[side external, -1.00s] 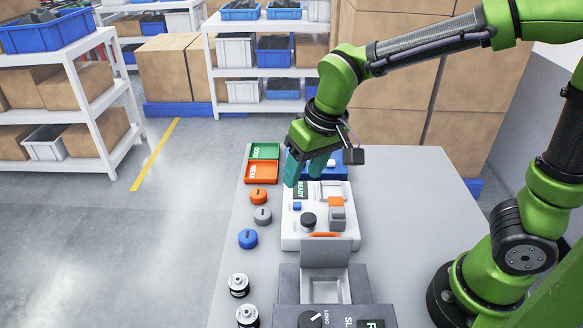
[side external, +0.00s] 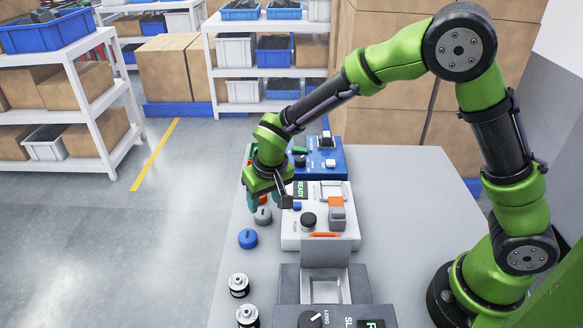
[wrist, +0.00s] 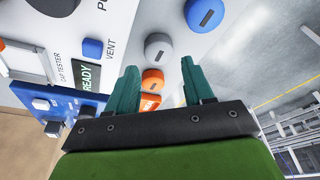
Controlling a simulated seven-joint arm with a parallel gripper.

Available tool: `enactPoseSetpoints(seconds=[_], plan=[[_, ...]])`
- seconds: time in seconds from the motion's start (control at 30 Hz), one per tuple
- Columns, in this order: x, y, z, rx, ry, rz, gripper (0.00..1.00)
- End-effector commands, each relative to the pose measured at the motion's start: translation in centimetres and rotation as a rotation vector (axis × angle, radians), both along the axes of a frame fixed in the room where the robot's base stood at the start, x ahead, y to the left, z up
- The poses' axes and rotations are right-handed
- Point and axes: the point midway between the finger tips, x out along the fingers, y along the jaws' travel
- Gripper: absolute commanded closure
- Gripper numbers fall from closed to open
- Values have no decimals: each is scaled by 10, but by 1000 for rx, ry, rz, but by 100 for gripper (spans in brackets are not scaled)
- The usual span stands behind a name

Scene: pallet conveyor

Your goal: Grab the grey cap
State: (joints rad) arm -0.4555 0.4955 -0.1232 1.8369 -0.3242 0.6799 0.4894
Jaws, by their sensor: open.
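The grey cap (side external: 263,215) sits upright on the grey bench, left of the white cap tester. In the wrist view the grey cap (wrist: 159,47) lies just beyond the fingertips, roughly centred between them. My gripper (side external: 256,202) is above and just behind the grey cap in the side view, pointing down. In the wrist view the teal fingers of my gripper (wrist: 158,70) are spread apart with nothing held. The exact height above the cap cannot be told.
An orange cap (wrist: 152,80) lies close beside the grey one, and a blue cap (side external: 248,239) is on its other side. The white tester (side external: 290,238) stands to the right with a READY display. Two black-and-white parts (side external: 239,285) stand nearer the front.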

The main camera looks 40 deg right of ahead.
Motion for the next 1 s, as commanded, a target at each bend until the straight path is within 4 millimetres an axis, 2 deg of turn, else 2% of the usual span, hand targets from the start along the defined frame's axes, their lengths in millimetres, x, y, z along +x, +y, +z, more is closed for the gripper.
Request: enactPoseSetpoints(seconds=[0.17,0.47,0.77,1.0], plan=[[3,-1,-11,0,0,0,48],[14,-5,-51,0,1,0,48],[16,-4,-55,2,-2,0,48],[16,-5,-55,1,-1,-1,84]])
